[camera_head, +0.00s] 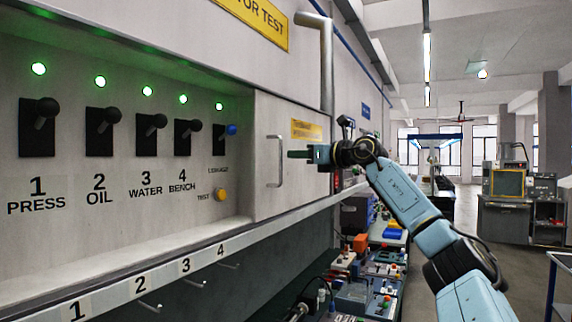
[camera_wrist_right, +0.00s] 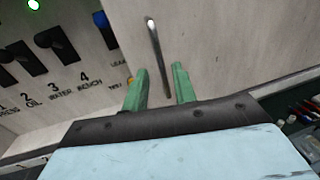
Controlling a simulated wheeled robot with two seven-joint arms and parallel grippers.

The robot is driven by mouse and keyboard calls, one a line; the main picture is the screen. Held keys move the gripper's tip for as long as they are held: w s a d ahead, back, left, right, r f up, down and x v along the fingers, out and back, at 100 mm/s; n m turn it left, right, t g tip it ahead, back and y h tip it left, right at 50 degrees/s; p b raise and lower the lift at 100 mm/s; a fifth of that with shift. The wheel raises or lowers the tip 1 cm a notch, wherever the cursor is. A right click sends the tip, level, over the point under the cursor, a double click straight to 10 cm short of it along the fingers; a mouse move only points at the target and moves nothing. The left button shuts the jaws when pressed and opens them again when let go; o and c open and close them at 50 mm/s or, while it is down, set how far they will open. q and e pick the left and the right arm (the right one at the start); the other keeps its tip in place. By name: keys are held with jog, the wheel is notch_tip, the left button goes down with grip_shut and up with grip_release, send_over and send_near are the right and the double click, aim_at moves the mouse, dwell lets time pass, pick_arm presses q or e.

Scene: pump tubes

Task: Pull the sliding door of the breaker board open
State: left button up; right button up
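The breaker board's sliding door (camera_head: 296,190) is a pale panel at the right of the recess, with an upright metal bar handle (camera_head: 280,162) near its left edge. The door leaves the numbered switches uncovered. My right gripper (camera_head: 291,154) points left at the handle in the head view, its fingertips just short of the bar. In the right wrist view its two green fingers (camera_wrist_right: 160,68) stand apart with nothing held. There the handle (camera_wrist_right: 155,50) appears between them and beyond; contact cannot be seen. My left gripper is out of view.
Black lever switches (camera_head: 101,131) stand in the recess under lit green lamps, with a blue-tipped lever (camera_head: 231,129) and yellow button (camera_head: 220,194) near the door. Hooks (camera_head: 150,307) stick out below the ledge. A cluttered bench (camera_head: 375,275) lies below my right arm.

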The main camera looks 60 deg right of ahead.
jog(key=s+b, duration=0.2)
jog(key=s, duration=0.4)
jog(key=shift+s+a, duration=0.15)
jog(key=shift+a, duration=0.15)
